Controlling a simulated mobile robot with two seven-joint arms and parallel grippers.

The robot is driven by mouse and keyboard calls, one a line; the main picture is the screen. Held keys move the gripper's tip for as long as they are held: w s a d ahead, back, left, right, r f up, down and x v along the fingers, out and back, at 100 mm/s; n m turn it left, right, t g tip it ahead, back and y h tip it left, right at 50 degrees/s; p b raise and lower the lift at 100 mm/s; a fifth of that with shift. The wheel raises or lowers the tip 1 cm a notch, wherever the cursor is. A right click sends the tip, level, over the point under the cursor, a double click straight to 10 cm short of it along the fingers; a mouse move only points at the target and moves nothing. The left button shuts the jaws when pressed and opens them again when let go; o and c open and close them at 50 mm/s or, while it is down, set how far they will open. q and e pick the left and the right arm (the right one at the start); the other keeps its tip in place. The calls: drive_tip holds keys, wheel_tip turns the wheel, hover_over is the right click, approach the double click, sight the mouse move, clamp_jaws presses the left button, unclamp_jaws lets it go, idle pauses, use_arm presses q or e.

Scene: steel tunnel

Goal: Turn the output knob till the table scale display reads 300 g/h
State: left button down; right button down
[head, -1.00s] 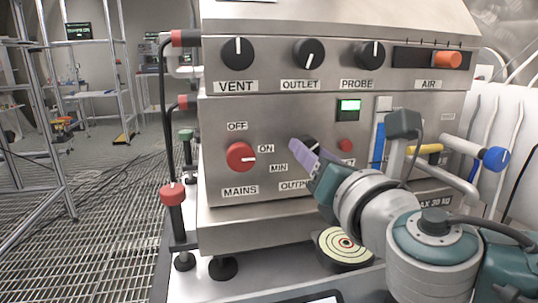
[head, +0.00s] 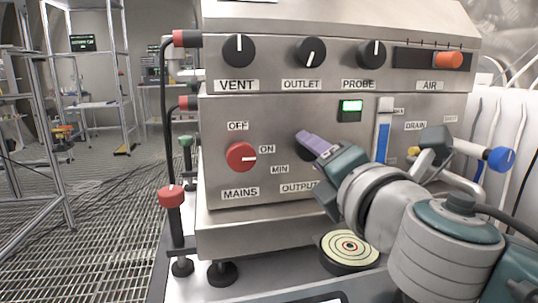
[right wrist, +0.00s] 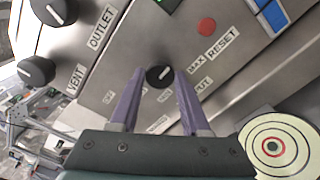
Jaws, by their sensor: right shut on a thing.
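The black output knob (head: 304,147) is on the lower panel above the partly hidden OUTPUT label. In the right wrist view the knob (right wrist: 159,76), with a white pointer line, sits between the two purple fingertips. My right gripper (right wrist: 157,84) is shut on it. In the head view my right gripper (head: 312,143) covers part of the knob and the panel beside it. My left gripper is out of view.
The red MAINS knob (head: 241,156) is left of the output knob. The red RESET button (right wrist: 207,27) is close by. A target-patterned disc (head: 350,250) lies below my right arm. A blue-ended handle (head: 500,159) is at the right.

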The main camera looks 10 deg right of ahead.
idle(0.4)
drive_tip(key=shift+c, duration=1.9)
unclamp_jaws()
drive_tip(key=shift+s, duration=0.1)
drive_tip(key=s, duration=0.9)
drive_tip(key=shift+s+d, duration=0.2)
drive_tip(key=shift+s, duration=0.15)
drive_tip(key=shift+r, duration=0.1)
